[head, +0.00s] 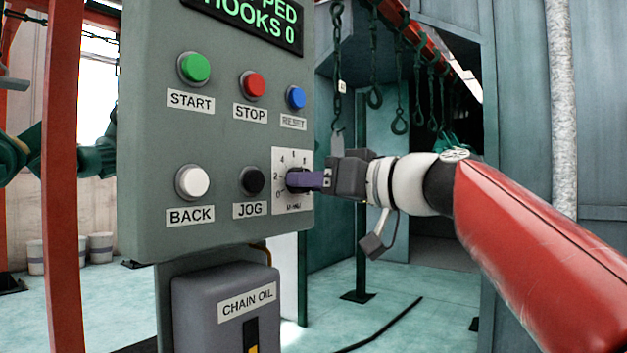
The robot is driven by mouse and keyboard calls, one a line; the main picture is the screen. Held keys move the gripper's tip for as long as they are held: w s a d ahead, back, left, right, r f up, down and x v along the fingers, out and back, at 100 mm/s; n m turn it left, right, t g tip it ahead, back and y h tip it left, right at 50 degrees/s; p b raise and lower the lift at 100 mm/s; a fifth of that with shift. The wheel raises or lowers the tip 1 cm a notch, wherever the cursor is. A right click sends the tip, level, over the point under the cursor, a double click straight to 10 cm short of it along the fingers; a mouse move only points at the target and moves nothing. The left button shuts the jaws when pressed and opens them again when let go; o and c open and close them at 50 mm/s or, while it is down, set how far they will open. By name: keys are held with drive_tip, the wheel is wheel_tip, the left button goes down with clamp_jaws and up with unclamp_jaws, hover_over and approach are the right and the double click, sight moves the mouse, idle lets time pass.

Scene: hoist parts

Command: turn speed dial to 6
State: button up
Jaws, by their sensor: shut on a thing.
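The speed dial (292,181) is a dark knob on a white scale plate (292,206) at the lower right of the grey control panel (215,235). Numbers 0, 2, 4, 6 and 8 show around it, some small or partly hidden. My gripper (303,180) reaches in from the right, with purple fingers shut on the dial. The fingers cover much of the knob, so I cannot tell which number its pointer marks. The display (250,18) is cut off at the top and reads "HOOKS 0" in green.
Beside the dial are the black JOG button (252,181) and white BACK button (192,183). Above are green START (194,68), red STOP (252,85) and blue RESET (296,97). A chain oil box (225,325) sits below the panel. Hooks on chains (374,95) hang behind.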

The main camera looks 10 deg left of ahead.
drive_tip(key=m+p, duration=0.1)
drive_tip(key=m, duration=0.4)
drive_tip(key=shift+m, duration=0.3)
idle(0.5)
drive_tip(key=o, duration=1)
drive_tip(key=v, duration=0.8)
drive_tip(key=shift+b, duration=0.4)
